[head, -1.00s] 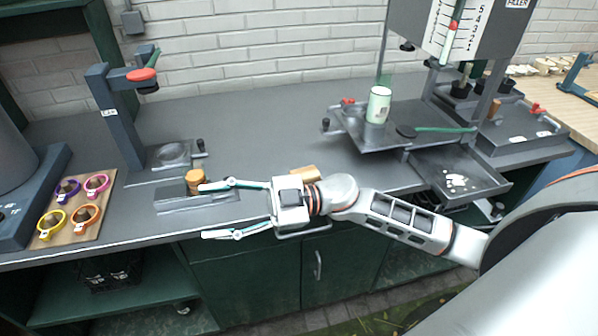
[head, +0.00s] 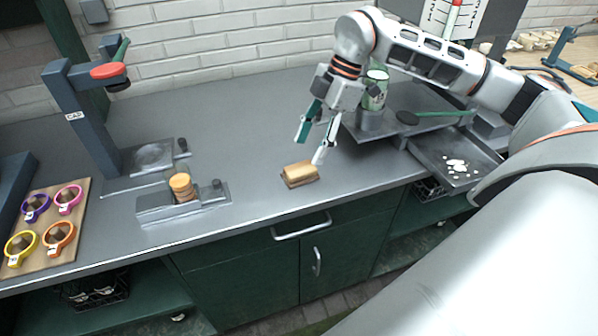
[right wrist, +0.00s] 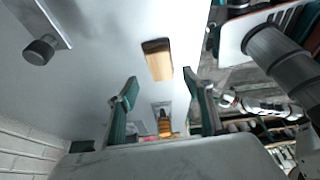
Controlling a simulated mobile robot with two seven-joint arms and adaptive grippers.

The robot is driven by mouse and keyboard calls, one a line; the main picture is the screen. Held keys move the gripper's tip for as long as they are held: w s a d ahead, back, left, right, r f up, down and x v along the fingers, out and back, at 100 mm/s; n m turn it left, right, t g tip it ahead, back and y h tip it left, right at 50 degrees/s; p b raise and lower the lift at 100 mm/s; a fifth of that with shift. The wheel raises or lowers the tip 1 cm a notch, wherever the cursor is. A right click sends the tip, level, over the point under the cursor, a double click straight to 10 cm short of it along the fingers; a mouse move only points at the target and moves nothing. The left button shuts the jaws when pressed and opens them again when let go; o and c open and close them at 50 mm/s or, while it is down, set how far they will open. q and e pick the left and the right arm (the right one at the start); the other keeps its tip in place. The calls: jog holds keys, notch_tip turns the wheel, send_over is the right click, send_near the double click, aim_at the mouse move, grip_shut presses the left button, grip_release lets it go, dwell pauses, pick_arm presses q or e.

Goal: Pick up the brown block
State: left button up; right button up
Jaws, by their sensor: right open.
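The brown block (head: 299,174) lies flat on the grey counter near its front edge, in the middle of the head view. It also shows in the right wrist view (right wrist: 158,60), ahead of the fingers and apart from them. My right gripper (head: 311,150) points down, open and empty, just above and behind the block. In the right wrist view its two fingers (right wrist: 162,90) are spread wide with nothing between them. My left gripper is not in view.
A metal holder (head: 155,210) with a stack of round tan discs (head: 182,187) stands left of the block. A board with several coloured rings (head: 80,252) lies far left. A green-white can (head: 374,92) stands behind my right gripper. The counter around the block is clear.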

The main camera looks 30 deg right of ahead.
aim_at(300, 168)
jog(key=x, duration=0.6)
jog(key=shift+s+a, duration=0.1)
jog(key=shift+c, duration=0.4)
jog(key=shift+r, duration=0.1)
jog(key=c, duration=1.1)
